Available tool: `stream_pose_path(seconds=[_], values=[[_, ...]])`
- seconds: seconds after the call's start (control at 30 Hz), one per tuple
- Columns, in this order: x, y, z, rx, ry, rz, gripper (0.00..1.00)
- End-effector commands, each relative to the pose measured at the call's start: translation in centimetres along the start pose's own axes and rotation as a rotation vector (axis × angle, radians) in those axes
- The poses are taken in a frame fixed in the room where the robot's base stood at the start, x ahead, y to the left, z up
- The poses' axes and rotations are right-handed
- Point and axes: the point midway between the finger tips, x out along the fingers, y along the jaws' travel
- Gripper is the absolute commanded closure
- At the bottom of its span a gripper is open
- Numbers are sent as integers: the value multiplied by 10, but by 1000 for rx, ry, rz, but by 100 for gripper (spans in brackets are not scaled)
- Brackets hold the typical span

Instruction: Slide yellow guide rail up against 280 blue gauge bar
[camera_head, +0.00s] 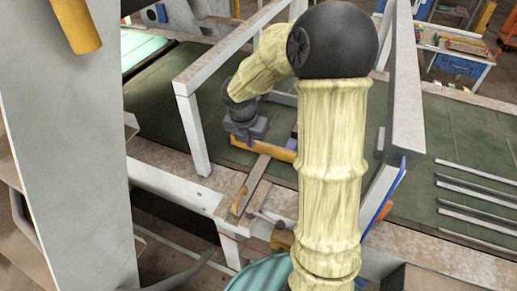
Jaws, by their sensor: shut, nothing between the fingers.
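The yellow guide rail (277,152) lies on the work surface below my arm, running from left down to the right, where my arm hides its end. A small blue-violet piece (292,143) shows just behind the rail's right part. It may be the blue gauge bar, but most of it is hidden by my arm and no marking can be read. My gripper (249,142) points down at the rail's left part, shut and empty. Its fingertips are small and dark here, and I cannot tell whether they touch the rail.
A grey frame (193,130) stands around the work area, with its right post (403,100) beside my arm. A brown strip (256,180) runs toward the front from the rail, with a small yellow piece (239,201) beside it. Several metal bars (475,190) lie at right.

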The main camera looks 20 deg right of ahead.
Motion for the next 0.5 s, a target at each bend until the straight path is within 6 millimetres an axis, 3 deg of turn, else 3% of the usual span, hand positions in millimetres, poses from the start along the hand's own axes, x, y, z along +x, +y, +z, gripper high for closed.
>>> stream_pose_path(seconds=[0.27,0.5], values=[[3,0,-1,3,1,-1,100],[31,0,-2,2,5,-2,100]])
